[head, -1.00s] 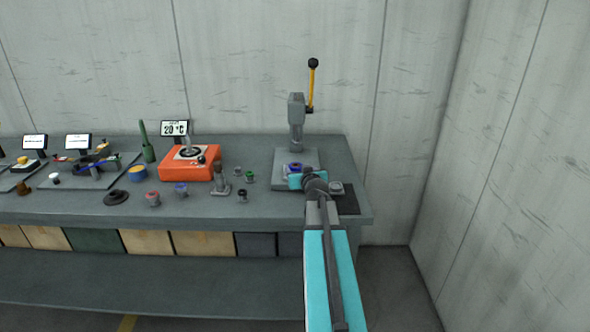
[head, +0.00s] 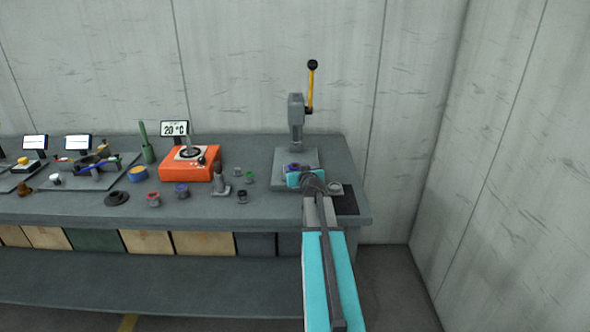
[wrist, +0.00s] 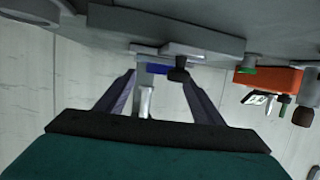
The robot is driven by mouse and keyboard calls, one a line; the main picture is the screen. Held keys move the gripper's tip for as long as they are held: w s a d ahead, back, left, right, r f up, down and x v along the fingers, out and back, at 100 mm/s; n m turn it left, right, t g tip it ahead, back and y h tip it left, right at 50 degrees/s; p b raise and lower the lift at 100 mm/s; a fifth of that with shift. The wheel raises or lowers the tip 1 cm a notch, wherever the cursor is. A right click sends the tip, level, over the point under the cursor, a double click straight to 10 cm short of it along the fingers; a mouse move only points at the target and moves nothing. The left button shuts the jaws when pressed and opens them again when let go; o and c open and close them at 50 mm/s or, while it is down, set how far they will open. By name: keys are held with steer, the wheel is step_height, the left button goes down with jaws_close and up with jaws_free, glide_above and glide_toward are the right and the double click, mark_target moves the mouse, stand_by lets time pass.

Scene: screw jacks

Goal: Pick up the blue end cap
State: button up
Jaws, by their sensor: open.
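A small blue and dark ring-shaped part, which looks like the blue end cap (head: 293,167), sits on the base plate of the lever press at the right of the bench. My gripper's teal body partly covers it in the head view. In the wrist view, which looks upside down, a blue part (wrist: 155,68) shows between the fingertips, with a dark rounded piece (wrist: 178,74) beside it. My gripper (wrist: 159,75) is open, its fingers on either side of the blue part. I cannot tell whether they touch it.
The lever press (head: 296,108) with its yellow handle stands behind my gripper. A dark mat (head: 345,202) lies to the right. To the left are an orange device (head: 188,170), a blue-topped part (head: 181,191), a red-topped part (head: 153,199) and other small parts. A wall bounds the right side.

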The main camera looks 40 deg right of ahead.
steer(key=shift+p+x, duration=0.4)
steer(key=shift+x, duration=1.1)
steer(key=shift+r, duration=0.1)
steer(key=c, duration=1.3)
steer(key=shift+c, duration=0.2)
steer(key=shift+r+b, duration=0.45)
steer(key=shift+r, duration=1.35)
steer(key=s+a+b, duration=0.4)
steer(key=s+a, duration=0.3)
steer(key=s, duration=0.4)
steer(key=shift+a+r+b, duration=0.3)
steer(key=shift+r+b, duration=0.05)
steer(key=shift+r, duration=0.1)
steer(key=shift+b, duration=0.7)
steer(key=b, duration=0.6)
steer(key=shift+s+a+b, duration=0.2)
steer(key=shift+a+b, duration=0.1)
steer(key=shift+b, duration=0.05)
